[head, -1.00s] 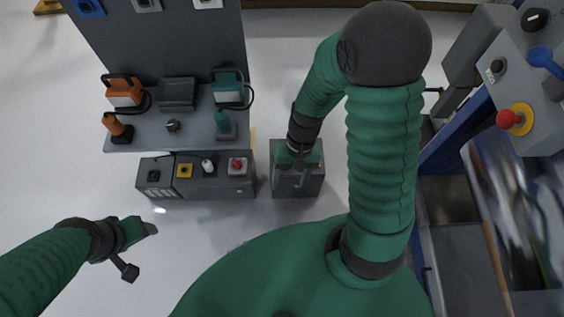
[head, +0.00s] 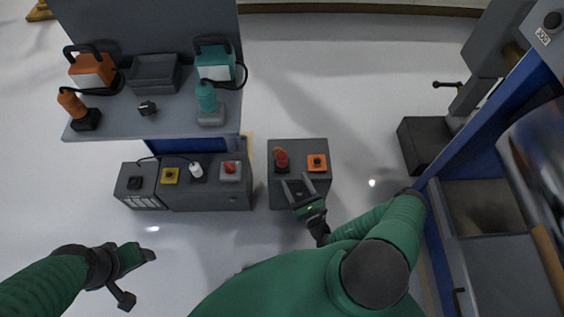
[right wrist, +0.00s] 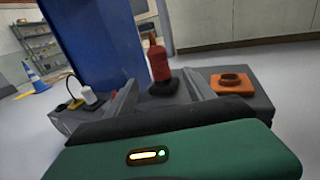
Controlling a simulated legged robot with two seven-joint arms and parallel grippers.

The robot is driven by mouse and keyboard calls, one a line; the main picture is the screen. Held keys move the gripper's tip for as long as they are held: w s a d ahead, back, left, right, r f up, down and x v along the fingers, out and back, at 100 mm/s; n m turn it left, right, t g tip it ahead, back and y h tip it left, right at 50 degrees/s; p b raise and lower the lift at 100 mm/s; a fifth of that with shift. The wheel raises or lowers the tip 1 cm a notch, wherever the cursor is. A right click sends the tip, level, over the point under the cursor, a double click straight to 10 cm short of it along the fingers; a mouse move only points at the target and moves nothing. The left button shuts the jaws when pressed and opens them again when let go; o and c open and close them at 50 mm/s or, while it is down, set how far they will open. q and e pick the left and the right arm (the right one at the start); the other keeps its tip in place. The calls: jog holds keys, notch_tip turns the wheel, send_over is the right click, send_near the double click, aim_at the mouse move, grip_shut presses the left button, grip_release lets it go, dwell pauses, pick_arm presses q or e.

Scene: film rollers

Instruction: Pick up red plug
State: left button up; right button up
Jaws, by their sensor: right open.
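The red plug (head: 281,160) stands upright in a black base on the left part of a grey box. It also shows in the right wrist view (right wrist: 159,63), between and beyond the fingers. My right gripper (head: 298,180) is open and empty at the near side of the box, its fingers pointing towards the plug. In the right wrist view its two fingers (right wrist: 161,78) are spread apart, with the plug not visibly touched. My left gripper (head: 140,277) is open and empty over the floor at the lower left.
An orange socket (head: 317,162) sits right of the plug on the same grey box (head: 313,146). Left of it, a low cabinet (head: 212,196) carries a red knob (head: 231,168) and a white plug (head: 196,170). A bench (head: 155,122) with chargers stands behind. A blue-framed machine (head: 480,125) is at right.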

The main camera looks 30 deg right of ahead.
aim_at(281, 159)
jog(key=w+b, duration=0.1)
jog(key=w, duration=0.3)
jog(key=w+d+b, duration=0.1)
jog(key=w+b, duration=0.1)
jog(key=w, duration=0.3)
jog(key=w+d+r+b, duration=0.1)
jog(key=w+b, duration=0.1)
jog(key=w, duration=0.3)
jog(key=shift+w+r, duration=0.15)
jog(key=shift+w, duration=0.1)
jog(key=shift+r, duration=0.1)
grip_shut()
